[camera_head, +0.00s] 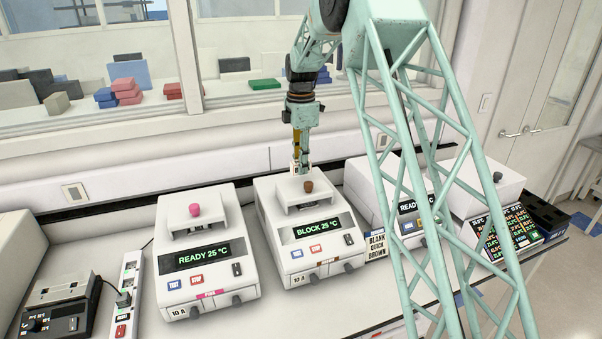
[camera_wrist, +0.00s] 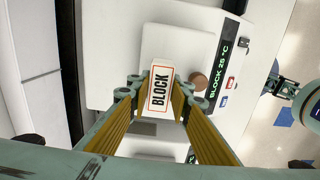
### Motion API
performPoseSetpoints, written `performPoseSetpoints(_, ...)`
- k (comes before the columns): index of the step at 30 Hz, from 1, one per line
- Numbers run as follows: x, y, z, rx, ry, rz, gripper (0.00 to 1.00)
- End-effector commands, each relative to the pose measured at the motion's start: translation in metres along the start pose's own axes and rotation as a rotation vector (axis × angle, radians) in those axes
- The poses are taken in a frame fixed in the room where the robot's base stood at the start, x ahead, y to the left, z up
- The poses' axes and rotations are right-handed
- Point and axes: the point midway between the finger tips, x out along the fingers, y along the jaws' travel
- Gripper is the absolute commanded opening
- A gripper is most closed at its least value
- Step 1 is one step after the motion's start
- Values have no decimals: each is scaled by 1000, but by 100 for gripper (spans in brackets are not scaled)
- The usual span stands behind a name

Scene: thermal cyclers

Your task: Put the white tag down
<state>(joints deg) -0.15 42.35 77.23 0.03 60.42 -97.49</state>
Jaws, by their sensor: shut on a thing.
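In the head view my gripper (camera_head: 301,163) hangs at the back of the lid of the middle thermal cycler (camera_head: 310,231), whose screen reads BLOCK 25 °C. The brown knob (camera_head: 308,186) of that cycler is just in front of my gripper; it also shows beside the tag in the wrist view (camera_wrist: 198,82). I cannot tell whether the tag touches the lid.
A cycler with a pink knob (camera_head: 182,254), reading READY 25 °C, stands to the left. Another cycler (camera_head: 376,189) stands to the right, partly behind my arm. A small card (camera_head: 376,246) sits between them. A power strip (camera_head: 126,290) and a small device (camera_head: 58,307) are at far left.

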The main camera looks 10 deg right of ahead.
Motion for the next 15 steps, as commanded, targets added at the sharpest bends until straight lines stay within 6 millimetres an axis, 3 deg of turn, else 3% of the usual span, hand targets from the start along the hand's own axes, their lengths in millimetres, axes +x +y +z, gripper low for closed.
performPoseSetpoints(6, 1, 6, 3, 0, 0, 0, 8)
performPoseSetpoints(15, 28, 5, 3, 0, 0, -1, 8)
